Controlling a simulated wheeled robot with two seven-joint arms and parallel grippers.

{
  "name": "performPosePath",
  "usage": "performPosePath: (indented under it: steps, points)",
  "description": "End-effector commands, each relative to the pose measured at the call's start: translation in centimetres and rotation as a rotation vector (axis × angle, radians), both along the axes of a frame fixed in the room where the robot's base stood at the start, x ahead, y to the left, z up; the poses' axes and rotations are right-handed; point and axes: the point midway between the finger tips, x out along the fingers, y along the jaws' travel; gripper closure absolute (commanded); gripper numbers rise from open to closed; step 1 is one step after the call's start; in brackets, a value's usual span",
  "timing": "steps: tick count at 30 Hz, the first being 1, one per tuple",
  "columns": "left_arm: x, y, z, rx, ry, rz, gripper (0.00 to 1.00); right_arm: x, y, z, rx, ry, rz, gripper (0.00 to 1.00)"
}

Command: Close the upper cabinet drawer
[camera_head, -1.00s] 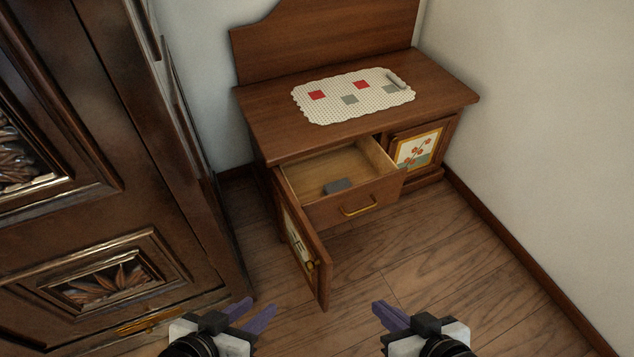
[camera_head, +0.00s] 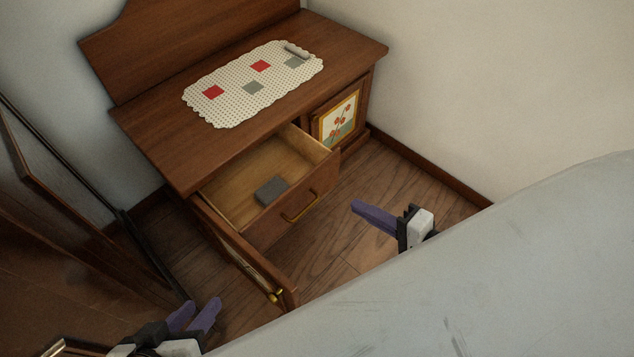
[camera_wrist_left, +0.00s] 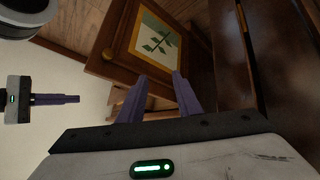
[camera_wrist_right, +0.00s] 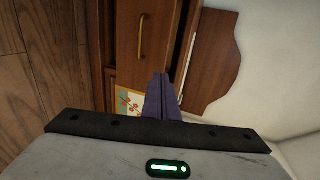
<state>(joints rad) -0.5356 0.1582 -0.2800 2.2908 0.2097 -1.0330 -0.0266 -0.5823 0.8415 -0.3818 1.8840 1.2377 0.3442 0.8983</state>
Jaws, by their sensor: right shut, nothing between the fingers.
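The brown wooden cabinet (camera_head: 160,140) has its upper drawer (camera_head: 268,230) pulled out, showing a pale wood inside. A gold handle (camera_head: 300,207) is on its front. A dark grey block (camera_head: 271,190) lies in the drawer. My right gripper (camera_head: 355,206) is shut and empty, to the right of the drawer front and apart from it. In the right wrist view its fingers (camera_wrist_right: 162,78) point toward the cabinet, with the drawer front (camera_wrist_right: 128,60) beyond. My left gripper (camera_head: 202,310) is open and empty at the lower left, near the open left door (camera_head: 240,255).
The left door's painted panel (camera_wrist_left: 155,42) shows close to my left gripper in the left wrist view. The right door (camera_head: 338,117) is shut. A dotted cloth (camera_head: 230,95) lies on the cabinet top. A dark armoire (camera_head: 50,240) stands left. My own pale arm covers the lower right.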

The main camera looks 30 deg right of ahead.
Motion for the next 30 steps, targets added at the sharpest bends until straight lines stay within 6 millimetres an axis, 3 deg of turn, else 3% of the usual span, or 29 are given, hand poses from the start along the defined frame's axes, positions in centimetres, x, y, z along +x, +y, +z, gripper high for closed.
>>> performPosePath:
  steps: [13,18,30]
  points:
    - [0.4,-0.7,0.8,-0.046,-0.034,0.002,0.69,8.2,3.0,-2.5,0.004,-0.004,-0.001,1.00]
    - [0.3,-0.5,0.9,-0.033,-0.026,0.002,0.69,10.6,3.9,-2.3,0.004,-0.003,0.001,1.00]
    - [0.1,-0.3,0.2,-0.018,-0.011,0.002,0.69,12.0,4.3,-2.6,-0.001,0.000,0.003,1.00]
